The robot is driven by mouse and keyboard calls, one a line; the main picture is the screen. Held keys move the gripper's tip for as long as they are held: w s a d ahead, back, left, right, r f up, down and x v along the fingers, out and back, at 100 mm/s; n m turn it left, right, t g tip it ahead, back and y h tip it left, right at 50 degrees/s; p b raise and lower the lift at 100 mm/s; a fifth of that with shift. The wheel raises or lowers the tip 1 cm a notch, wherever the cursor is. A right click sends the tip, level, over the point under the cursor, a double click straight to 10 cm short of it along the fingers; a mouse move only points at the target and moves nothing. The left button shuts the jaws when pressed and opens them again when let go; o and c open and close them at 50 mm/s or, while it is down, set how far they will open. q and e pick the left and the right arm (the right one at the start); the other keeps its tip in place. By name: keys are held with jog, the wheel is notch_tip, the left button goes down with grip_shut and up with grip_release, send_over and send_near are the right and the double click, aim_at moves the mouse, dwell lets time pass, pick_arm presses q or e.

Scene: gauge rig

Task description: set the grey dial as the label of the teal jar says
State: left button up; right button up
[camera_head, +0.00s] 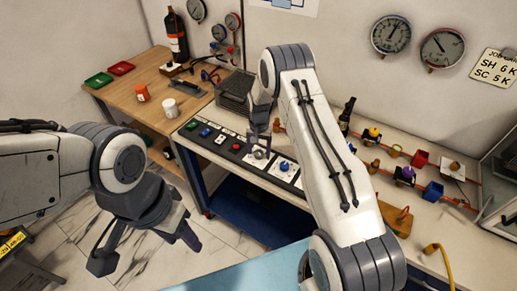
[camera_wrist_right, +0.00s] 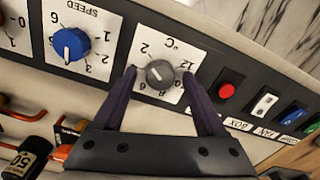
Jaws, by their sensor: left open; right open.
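The grey dial (camera_wrist_right: 160,73) is a round knob on a white plate marked °C, with numbers around it; the plate appears upside down in the right wrist view. In the head view the dial (camera_head: 259,154) is partly covered by my right gripper (camera_head: 262,138). In the wrist view my right gripper's open fingers (camera_wrist_right: 159,76) stand on either side of the dial, with gaps showing; whether they touch the panel is unclear. My left gripper (camera_head: 146,248) is open and empty over the floor at the lower left. I see no teal jar in either view.
A blue dial marked SPEED (camera_wrist_right: 70,45) is beside the grey one, and a red button (camera_wrist_right: 226,90) is on its other side. A white jar (camera_head: 170,108) and an orange jar (camera_head: 142,93) stand on the wooden table (camera_head: 125,85). Gauges (camera_head: 391,34) hang on the wall.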

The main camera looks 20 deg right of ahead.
jog(key=shift+f, duration=0.15)
grip_shut()
jog(key=shift+a, duration=0.1)
